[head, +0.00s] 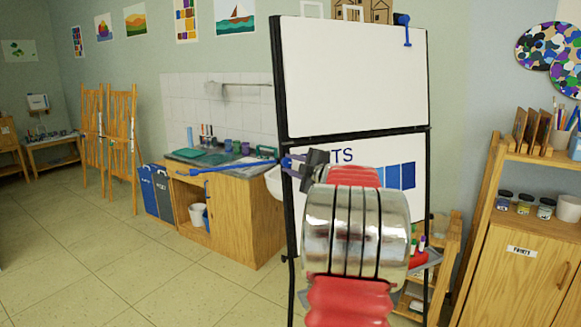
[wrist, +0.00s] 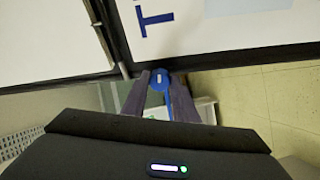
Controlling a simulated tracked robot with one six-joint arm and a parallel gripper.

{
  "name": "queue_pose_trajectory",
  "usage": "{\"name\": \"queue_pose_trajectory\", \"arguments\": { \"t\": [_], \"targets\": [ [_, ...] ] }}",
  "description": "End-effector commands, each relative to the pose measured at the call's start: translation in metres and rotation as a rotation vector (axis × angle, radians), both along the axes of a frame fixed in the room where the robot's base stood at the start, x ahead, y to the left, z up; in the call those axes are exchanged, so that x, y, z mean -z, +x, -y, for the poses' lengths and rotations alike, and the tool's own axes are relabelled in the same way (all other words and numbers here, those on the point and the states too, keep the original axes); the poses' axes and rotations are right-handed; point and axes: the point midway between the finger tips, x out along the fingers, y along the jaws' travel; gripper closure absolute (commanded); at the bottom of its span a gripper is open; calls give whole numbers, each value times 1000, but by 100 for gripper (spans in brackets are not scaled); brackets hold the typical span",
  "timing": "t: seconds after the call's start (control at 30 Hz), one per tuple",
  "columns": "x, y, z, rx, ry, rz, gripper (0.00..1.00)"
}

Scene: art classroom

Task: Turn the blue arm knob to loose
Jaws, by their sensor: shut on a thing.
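The blue arm knob (wrist: 159,78) sits at the edge of the easel board's dark frame, with a small pale mark on its face. In the wrist view the two dark fingers of my gripper (wrist: 160,97) close on either side of it. In the head view the knob (head: 286,162) shows as a small blue piece at the board's left edge. My gripper (head: 300,160) meets it there, partly hidden behind my wrist. A blue arm (head: 230,167) reaches left from the knob, nearly level. I cannot read any loose or tight marking.
The whiteboard easel (head: 352,75) stands close in front, with a blue clamp (head: 403,27) at its top right. A wooden sink cabinet (head: 240,215) is behind it at left. A wooden paint cabinet (head: 515,240) stands at right. The floor at left is clear.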

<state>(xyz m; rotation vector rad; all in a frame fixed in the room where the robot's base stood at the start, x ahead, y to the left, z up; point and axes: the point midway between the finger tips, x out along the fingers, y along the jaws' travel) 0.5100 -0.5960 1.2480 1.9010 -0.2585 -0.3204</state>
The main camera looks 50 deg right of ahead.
Motion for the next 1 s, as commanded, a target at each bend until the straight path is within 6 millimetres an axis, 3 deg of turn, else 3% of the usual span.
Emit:
{"name": "queue_pose_trajectory", "arguments": {
  "t": [0.6, 1.0],
  "targets": [
    [-2, 3, -2, -111, -468, -266, 96],
    [0, 3, -3, -141, -588, -337, 96]
  ]
}}
